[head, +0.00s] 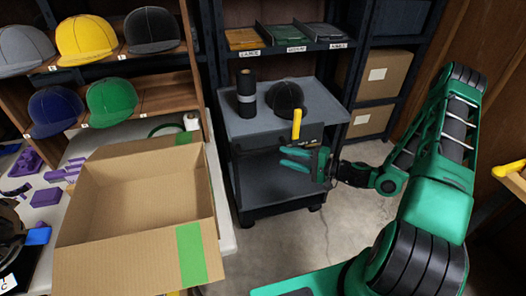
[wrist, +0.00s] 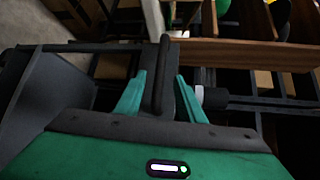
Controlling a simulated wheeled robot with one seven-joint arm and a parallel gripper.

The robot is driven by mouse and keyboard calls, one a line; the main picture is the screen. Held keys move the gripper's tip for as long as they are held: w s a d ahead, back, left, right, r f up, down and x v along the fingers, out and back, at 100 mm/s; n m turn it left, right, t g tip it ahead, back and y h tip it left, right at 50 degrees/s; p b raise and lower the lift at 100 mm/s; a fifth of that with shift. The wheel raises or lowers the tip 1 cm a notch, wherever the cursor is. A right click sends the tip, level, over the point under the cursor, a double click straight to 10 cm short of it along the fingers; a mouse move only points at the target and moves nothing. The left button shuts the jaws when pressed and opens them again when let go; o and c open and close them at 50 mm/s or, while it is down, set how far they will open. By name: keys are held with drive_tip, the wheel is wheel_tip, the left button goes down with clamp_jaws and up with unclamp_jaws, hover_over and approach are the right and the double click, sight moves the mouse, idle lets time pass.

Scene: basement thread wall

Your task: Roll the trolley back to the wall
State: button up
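The trolley (head: 242,122) is a grey two-shelf cart with a dark frame, standing on the concrete floor in the middle of the head view. A black roll (head: 246,92) and a black cap (head: 284,98) are on its top shelf. My gripper (head: 283,158) is at the trolley's near right side, with its green fingers pointing left. In the wrist view, my gripper (wrist: 160,76) has its fingers apart on both sides of a dark bar (wrist: 162,62), apparently the trolley's handle. Small gaps show between the bar and the fingers. The handle is hard to make out in the head view.
Dark shelving with bins (head: 308,36) and cardboard boxes (head: 382,74) stands behind the trolley. An open carton (head: 90,205) on a white table and a wooden rack of caps (head: 165,95) are at left. Bare floor (head: 277,240) lies in front of the trolley.

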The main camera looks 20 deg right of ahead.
sight(267, 151)
drive_tip(key=x, duration=1.1)
drive_tip(key=shift+w+d+r, duration=0.1)
drive_tip(key=shift+w+d, duration=0.05)
drive_tip(key=shift+d, duration=0.05)
clamp_jaws()
